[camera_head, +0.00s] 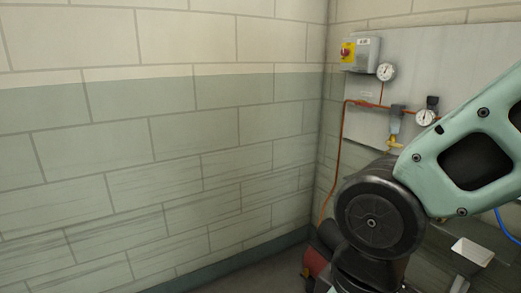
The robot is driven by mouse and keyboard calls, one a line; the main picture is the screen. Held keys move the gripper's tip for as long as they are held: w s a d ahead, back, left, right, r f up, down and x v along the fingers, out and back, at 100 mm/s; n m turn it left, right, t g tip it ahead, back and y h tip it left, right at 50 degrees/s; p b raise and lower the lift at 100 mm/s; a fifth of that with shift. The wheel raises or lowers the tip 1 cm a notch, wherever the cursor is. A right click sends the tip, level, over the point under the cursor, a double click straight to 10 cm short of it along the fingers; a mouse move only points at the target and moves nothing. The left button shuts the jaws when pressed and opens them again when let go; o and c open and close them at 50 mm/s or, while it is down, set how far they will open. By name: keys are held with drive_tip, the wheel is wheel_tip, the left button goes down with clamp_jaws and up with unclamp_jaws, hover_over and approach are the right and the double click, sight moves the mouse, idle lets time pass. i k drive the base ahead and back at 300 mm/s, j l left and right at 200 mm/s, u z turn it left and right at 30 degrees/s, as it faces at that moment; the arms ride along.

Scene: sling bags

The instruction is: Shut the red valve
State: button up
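No red valve can be made out for certain. A red knob on a yellow plate (347,52) sits on a grey box (365,54) on the wall panel at the upper right. Below it a copper pipe (370,104) runs past small fittings, with a yellow piece (395,142) under one of them. A red object (316,263) shows low by the corner, partly hidden behind my arm. My green and black arm covers the right side and hides part of the panel. My gripper cannot be seen.
Two round gauges, an upper one (386,72) and a lower one (425,117), hang on the grey panel (448,65). A pale, open-topped object (473,252) is at the lower right. A bare block wall (150,140) fills the left. A little dark floor (245,272) shows below.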

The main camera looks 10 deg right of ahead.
sight(357, 103)
drive_tip(key=i+l+z, duration=0.15)
drive_tip(key=i+z, duration=0.25)
drive_tip(key=i, duration=0.25)
drive_tip(key=i+j+z, duration=0.1)
drive_tip(key=i+z, duration=0.3)
drive_tip(key=i, duration=0.3)
